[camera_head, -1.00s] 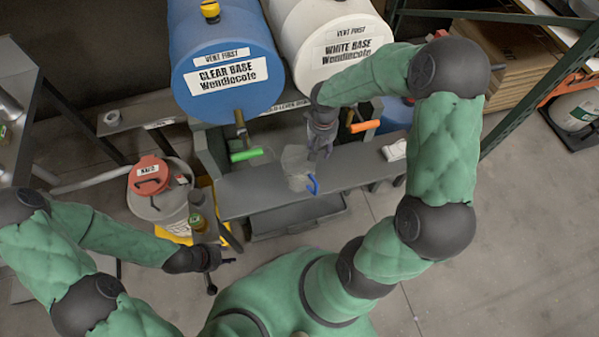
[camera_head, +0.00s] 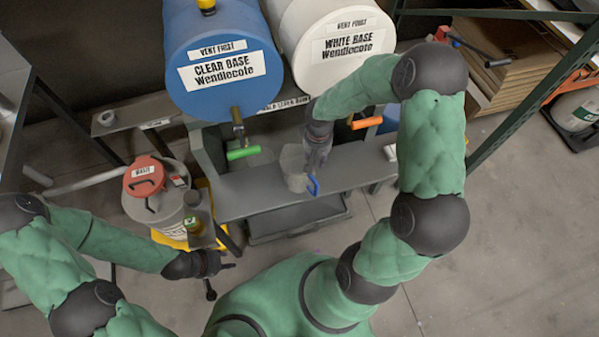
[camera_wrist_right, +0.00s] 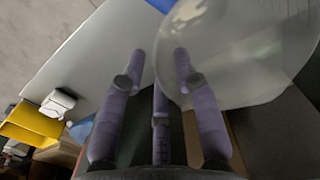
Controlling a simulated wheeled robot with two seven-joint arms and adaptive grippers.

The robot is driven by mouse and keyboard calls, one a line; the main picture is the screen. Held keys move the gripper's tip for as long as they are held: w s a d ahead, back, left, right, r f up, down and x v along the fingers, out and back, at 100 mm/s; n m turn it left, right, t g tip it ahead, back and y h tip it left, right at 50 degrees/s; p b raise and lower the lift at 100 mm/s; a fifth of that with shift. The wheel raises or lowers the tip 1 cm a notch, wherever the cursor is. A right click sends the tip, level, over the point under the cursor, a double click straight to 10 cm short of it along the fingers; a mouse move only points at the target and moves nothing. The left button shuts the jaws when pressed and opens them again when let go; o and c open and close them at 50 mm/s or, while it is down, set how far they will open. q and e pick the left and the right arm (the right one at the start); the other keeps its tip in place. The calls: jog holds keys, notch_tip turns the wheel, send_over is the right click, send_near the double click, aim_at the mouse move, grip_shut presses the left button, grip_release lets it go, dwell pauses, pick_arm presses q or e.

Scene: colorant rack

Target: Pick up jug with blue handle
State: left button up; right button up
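The translucent jug (camera_head: 292,166) stands upright on the grey shelf below the drums. Its blue handle (camera_head: 313,186) faces toward me and to the right. In the right wrist view the clear jug wall (camera_wrist_right: 255,50) fills the upper right, with a bit of the blue handle (camera_wrist_right: 160,4) at the top edge. My right gripper (camera_head: 314,162) is close beside the jug's right side, behind the handle. In its wrist view its fingers (camera_wrist_right: 165,60) are spread, with one overlapping the jug wall; I cannot tell whether they touch. My left gripper (camera_head: 230,266) is at lower left, away from the jug.
A blue clear-base drum (camera_head: 215,90) and a white-base drum (camera_head: 345,70) sit above the shelf (camera_head: 240,198). Their green (camera_head: 243,153) and orange (camera_head: 367,123) taps project near the jug. A waste can (camera_head: 155,205) and green-labelled bottle (camera_head: 194,225) stand left. Floor is open at right.

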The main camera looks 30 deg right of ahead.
grip_shut()
